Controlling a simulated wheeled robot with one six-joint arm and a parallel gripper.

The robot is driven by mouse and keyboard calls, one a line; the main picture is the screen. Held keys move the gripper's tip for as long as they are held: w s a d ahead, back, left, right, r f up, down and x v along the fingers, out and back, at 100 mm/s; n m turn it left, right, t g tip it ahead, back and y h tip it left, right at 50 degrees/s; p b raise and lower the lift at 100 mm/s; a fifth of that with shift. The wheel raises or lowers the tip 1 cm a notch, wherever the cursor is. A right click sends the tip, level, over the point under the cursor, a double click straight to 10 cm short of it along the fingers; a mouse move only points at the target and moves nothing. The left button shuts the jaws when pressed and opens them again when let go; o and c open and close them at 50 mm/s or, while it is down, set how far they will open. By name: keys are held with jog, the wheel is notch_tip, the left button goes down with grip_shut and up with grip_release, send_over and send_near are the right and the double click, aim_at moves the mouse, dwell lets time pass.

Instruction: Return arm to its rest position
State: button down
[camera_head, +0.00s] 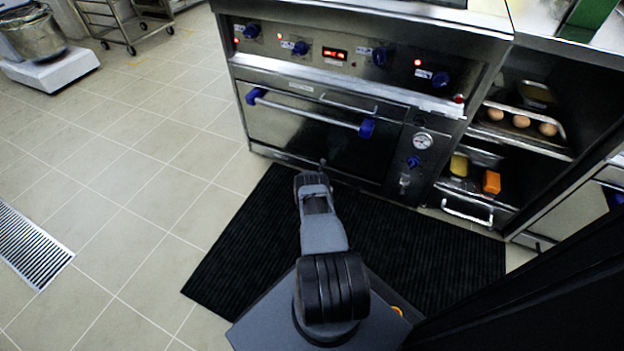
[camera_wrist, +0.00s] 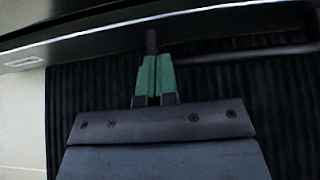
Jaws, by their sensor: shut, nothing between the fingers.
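My arm reaches forward over the black floor mat (camera_head: 255,235) toward the oven front. My gripper (camera_head: 323,166) is at its far end, small in the head view, near the lower part of the oven door. In the wrist view my gripper (camera_wrist: 152,62) shows two green fingers pressed together, with nothing between them. A dark edge and a rod-like bar lie just beyond the fingertips; whether they touch cannot be told.
The oven (camera_head: 350,100) stands ahead, its door shut, with a blue-ended handle (camera_head: 310,112). Open shelves at right hold a tray with eggs (camera_head: 521,121) and an orange block (camera_head: 491,182). A floor drain grate (camera_head: 30,245) lies left.

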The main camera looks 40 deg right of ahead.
jog(key=p+v, duration=0.5)
jog(key=v, duration=0.3)
jog(key=shift+a+r, duration=0.2)
jog(key=shift+a, duration=0.05)
jog(key=w+a+r+m+g+p, duration=0.1)
jog(key=w+r+m+p, duration=0.25)
jog(key=r, duration=1.05)
jog(key=w+r+m+g+p, duration=0.1)
jog(key=w+r+m+p, duration=0.25)
jog(key=r, duration=1.05)
jog(key=s+a+r+m+g+y+p, duration=0.1)
jog(key=a+r+m+p, duration=0.3)
jog(key=r, duration=0.8)
jog(key=s+a+r+m+g+p, duration=0.15)
jog(key=a+r+p, duration=0.3)
jog(key=r, duration=0.85)
jog(key=s+a+r+m+t+y+p, duration=0.2)
jog(key=s+a+r+m+y+p, duration=0.2)
jog(key=s+a+r+p, duration=0.3)
jog(key=s+a+r+m+t+y+p, duration=0.1)
jog(key=s+a+r+m+y+p, duration=0.4)
jog(key=s+a+r, duration=1)
jog(key=a+r+y+p, duration=0.1)
jog(key=a+r+p, duration=0.1)
jog(key=a+r, duration=0.5)
jog(key=shift+r+t, duration=0.25)
jog(key=shift+t, duration=0.1)
jog(key=shift+m, duration=0.25)
